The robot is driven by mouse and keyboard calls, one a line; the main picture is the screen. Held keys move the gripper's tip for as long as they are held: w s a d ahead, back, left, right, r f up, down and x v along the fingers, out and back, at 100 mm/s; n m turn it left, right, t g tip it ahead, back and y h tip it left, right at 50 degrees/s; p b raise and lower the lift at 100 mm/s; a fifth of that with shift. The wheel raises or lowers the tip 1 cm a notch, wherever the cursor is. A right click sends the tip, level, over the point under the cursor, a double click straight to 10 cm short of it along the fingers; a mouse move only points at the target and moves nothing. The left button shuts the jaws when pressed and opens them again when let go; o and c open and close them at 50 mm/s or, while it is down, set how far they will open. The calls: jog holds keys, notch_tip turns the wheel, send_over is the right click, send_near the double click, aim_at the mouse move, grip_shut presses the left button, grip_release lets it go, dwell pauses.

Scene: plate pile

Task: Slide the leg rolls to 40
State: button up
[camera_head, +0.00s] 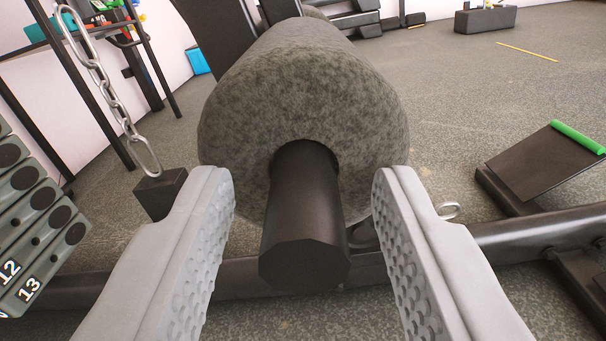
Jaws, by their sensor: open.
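A large grey speckled foam leg roll (305,90) fills the upper middle of the head view, seen end-on. A black bar with a faceted end cap (304,240) sticks out of its centre toward me. My gripper (304,190) is open, with one grey textured finger on each side of the bar. Clear gaps show between the bar and both fingers. Part of a second rounded grey piece (314,12) shows behind the roll's top. No scale or number 40 is in view.
A chain (105,90) hangs at the left above a dark block (160,192). Numbered weight plates (35,235) stand at the far left. A black frame tube (530,230) crosses below the bar. A tilted dark plate (545,160) with a green edge is at right. Open floor lies upper right.

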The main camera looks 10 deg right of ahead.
jog(key=shift+c, duration=0.2)
grip_shut()
jog(key=shift+d, duration=0.15)
jog(key=shift+s+d+r+n, duration=0.15)
jog(key=shift+d+n, duration=0.15)
jog(key=shift+d, duration=0.15)
jog(key=s+d+r+n, duration=0.2)
jog(key=d+r+n, duration=0.3)
jog(key=d, duration=0.3)
jog(key=shift+s+d+r+n, duration=0.2)
jog(key=shift+s+n, duration=0.2)
